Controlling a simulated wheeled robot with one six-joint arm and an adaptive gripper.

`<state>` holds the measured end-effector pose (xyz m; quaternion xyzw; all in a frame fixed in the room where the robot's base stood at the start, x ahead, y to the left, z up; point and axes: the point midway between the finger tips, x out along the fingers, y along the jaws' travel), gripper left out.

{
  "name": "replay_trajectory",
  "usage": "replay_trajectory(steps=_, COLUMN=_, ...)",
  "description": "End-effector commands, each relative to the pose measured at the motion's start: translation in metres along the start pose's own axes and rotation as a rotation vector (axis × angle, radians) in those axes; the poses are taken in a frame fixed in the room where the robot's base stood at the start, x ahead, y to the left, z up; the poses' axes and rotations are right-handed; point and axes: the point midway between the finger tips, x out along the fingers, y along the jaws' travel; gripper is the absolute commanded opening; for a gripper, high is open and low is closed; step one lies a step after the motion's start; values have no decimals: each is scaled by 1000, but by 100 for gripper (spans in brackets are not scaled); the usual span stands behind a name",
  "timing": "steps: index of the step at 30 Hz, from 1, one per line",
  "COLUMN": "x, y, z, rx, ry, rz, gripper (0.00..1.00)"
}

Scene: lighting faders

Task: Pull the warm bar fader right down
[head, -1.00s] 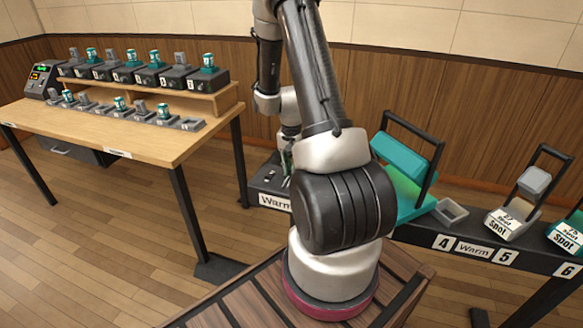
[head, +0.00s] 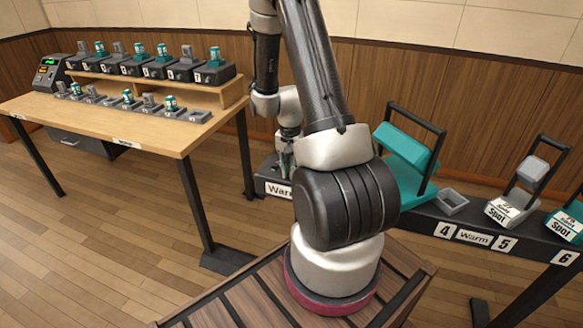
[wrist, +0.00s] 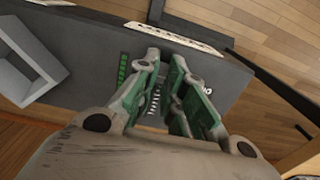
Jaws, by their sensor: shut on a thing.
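My gripper (head: 286,163) is low over the dark bar at its left end, behind my arm in the head view. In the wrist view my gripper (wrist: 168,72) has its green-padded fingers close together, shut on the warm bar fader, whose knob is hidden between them. A white tick scale (wrist: 153,101) shows beside the fingers, with a lit green strip (wrist: 122,70) to its left. A partly hidden "Warm" label (head: 278,190) is on the bar's front. The fader's exact height on its scale cannot be told.
The dark bar (head: 480,226) carries a teal lamp (head: 402,148) in a black yoke, a grey open box (head: 452,202) and spot lamps (head: 508,212). A wooden table (head: 150,128) with small lamp units and a console (head: 65,72) stands at left.

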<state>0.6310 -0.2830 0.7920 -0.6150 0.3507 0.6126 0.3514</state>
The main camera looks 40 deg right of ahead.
Motion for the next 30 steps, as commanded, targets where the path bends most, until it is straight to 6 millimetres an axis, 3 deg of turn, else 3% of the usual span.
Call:
replay_trajectory(steps=2, x=0, y=0, z=3, rx=0, ry=-5, rz=4, gripper=0)
replay_trajectory(steps=3, x=0, y=0, z=3, rx=0, ry=-6, rz=4, gripper=18)
replay_trajectory(steps=6, x=0, y=0, z=2, rx=0, ry=-5, rz=4, gripper=33)
replay_trajectory(steps=17, x=-4, y=0, z=1, rx=0, ry=-3, rz=2, gripper=33)
replay_trajectory(steps=20, x=-17, y=0, z=1, rx=0, ry=-1, rz=0, gripper=33)
replay_trajectory(steps=30, x=-90, y=-1, z=1, rx=-1, ry=0, rz=-1, gripper=33)
